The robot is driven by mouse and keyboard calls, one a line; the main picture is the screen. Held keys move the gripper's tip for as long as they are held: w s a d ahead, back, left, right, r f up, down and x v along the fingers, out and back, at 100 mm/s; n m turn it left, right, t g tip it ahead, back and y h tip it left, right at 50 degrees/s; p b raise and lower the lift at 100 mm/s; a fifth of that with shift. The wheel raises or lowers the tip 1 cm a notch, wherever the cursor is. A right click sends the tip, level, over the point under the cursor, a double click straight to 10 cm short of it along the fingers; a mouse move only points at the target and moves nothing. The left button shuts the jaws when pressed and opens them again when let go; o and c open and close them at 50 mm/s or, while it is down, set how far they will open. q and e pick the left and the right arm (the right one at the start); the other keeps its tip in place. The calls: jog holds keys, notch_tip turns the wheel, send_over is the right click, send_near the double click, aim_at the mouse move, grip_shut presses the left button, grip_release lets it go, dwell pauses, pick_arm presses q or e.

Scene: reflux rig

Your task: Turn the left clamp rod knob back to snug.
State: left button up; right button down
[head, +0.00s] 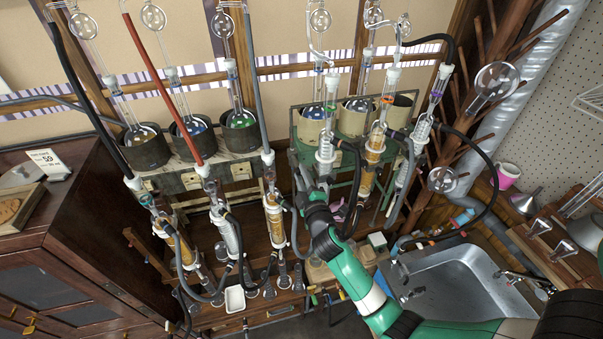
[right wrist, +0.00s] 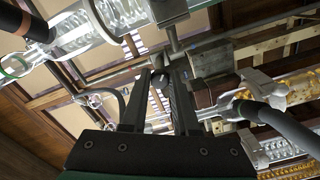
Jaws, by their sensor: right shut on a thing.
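My right gripper (head: 302,182) is at the end of the green arm that reaches up from the lower right in the head view. It is among the glassware, between the left and right groups of condensers. In the right wrist view my right gripper (right wrist: 158,82) has its two dark fingers shut on a small grey knob (right wrist: 159,75), largely hidden between the fingertips. A metal clamp rod (right wrist: 173,38) runs down towards the knob from a grey clamp block (right wrist: 168,10). The knob is too small and covered to make out in the head view. My left gripper is not in view.
Glass condensers (head: 227,235) with hoses stand close on the left; more condensers (head: 374,150) stand on the right. A dark hose (right wrist: 285,130) crosses right of the fingers in the wrist view. A metal sink (head: 450,285) is at the lower right.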

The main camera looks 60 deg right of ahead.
jog(key=shift+r+n, duration=0.15)
jog(key=shift+n, duration=0.75)
jog(key=shift+p, duration=0.3)
jog(key=c, duration=0.7)
grip_release()
jog(key=b+v, duration=0.1)
jog(key=v, duration=1)
jog(key=shift+s+a, duration=0.25)
